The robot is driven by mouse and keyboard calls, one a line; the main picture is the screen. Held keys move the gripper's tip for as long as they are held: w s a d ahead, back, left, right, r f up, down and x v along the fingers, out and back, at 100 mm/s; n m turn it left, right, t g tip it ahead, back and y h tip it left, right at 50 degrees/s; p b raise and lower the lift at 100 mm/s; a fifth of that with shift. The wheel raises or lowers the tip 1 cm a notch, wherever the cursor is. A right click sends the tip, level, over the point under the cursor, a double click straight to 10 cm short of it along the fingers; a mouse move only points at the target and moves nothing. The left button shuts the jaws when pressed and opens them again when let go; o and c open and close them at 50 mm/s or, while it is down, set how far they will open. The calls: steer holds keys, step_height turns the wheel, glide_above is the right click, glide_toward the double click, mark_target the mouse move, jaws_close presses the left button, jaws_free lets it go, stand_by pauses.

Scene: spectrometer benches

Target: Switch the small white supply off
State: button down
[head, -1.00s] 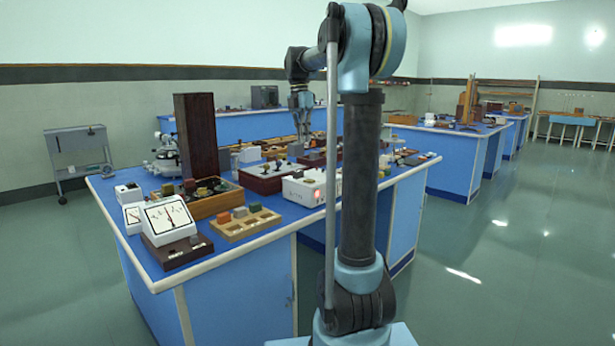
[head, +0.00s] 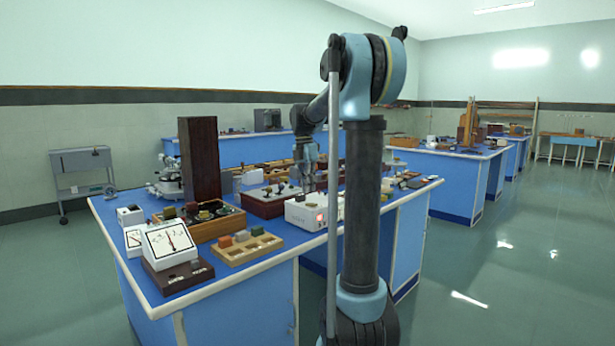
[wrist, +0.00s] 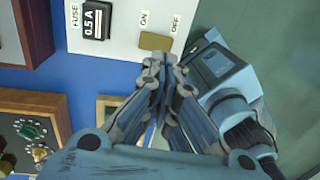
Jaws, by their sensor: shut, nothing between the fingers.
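The small white supply (head: 300,213) stands on the near blue bench, with a red lamp glowing on its front; my arm partly covers its right side. In the wrist view its white panel (wrist: 124,30) carries a fuse marked 0.5 A and a brass-coloured switch (wrist: 155,41) by the words ON and OFF. My gripper (wrist: 155,62) is shut and empty, its fingertips just below the switch in that view; I cannot tell whether they touch it. In the head view my gripper (head: 309,188) is just above the supply.
A wooden box with knobs (wrist: 35,130) is at the left in the wrist view. On the bench, a white meter (head: 170,242), a wooden tray of blocks (head: 240,252) and a tall dark wooden box (head: 200,160) stand left of the supply. Floor on the right is clear.

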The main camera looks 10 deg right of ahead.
mark_target(307, 207)
steer(key=shift+s+d+f, duration=0.1)
steer(key=shift+s+f, duration=0.05)
steer(key=shift+f, duration=1)
steer(key=shift+s+d+f, duration=0.1)
steer(key=shift+f, duration=1)
steer(key=shift+s+d+f+t+y, duration=0.15)
steer(key=shift+s+f+t+y, duration=0.05)
steer(key=shift+f+t+y, duration=0.1)
steer(key=shift+w+r, duration=0.1)
steer(key=shift+w, duration=0.15)
steer(key=shift+w+a, duration=0.5)
steer(key=shift+a, duration=0.05)
steer(key=shift+r, duration=0.1)
step_height(307, 207, up, 14)
steer(key=w+a, duration=0.1)
steer(key=shift+w, duration=0.35)
